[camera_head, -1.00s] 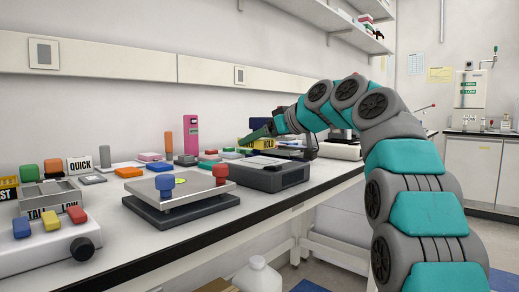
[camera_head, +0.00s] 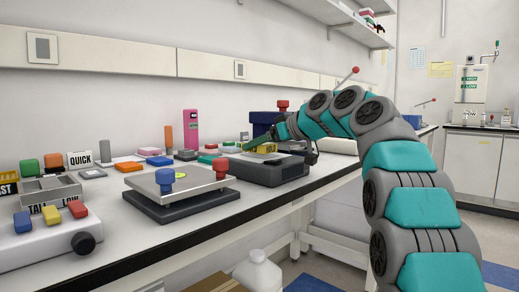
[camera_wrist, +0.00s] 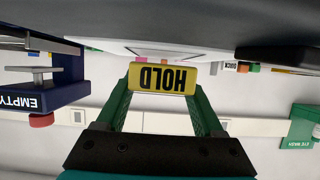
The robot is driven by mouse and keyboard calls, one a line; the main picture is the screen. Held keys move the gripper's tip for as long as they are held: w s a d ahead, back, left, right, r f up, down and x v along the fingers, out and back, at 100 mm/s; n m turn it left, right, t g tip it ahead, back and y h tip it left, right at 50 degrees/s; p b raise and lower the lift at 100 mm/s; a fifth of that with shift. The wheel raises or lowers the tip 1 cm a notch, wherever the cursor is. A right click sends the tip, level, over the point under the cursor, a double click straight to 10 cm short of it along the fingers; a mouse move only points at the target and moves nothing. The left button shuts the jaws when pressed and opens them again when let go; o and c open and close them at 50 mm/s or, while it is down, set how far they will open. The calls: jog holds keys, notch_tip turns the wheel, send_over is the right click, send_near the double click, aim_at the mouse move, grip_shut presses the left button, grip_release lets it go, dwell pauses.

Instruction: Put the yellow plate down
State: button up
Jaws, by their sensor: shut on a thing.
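The yellow plate (camera_wrist: 160,79) carries the word HOLD, which reads upside down in the wrist view. My gripper (camera_wrist: 162,92) is shut on it, with a green finger at each side edge. In the head view a small patch of the yellow plate (camera_head: 266,148) shows by my gripper (camera_head: 258,145), low over the grey device (camera_head: 268,171) on the bench. The gripper and arm hide part of the plate there. I cannot tell whether the plate touches the surface under it.
A blue device (camera_head: 263,119) stands behind my gripper; a blue body marked EMPTY (camera_wrist: 40,95) shows in the wrist view. A shaker-like plate with blue and red knobs (camera_head: 181,192) stands nearer on the bench (camera_head: 225,222). Several small coloured blocks lie toward the wall.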

jog(key=shift+f, duration=0.4)
jog(key=shift+f, duration=0.2)
jog(key=o, duration=1.3)
jog(key=shift+r, duration=0.1)
jog(key=shift+o, duration=0.2)
jog(key=shift+r, duration=0.2)
jog(key=v, duration=1.2)
jog(key=shift+b, duration=0.45)
jog(key=shift+f, duration=0.15)
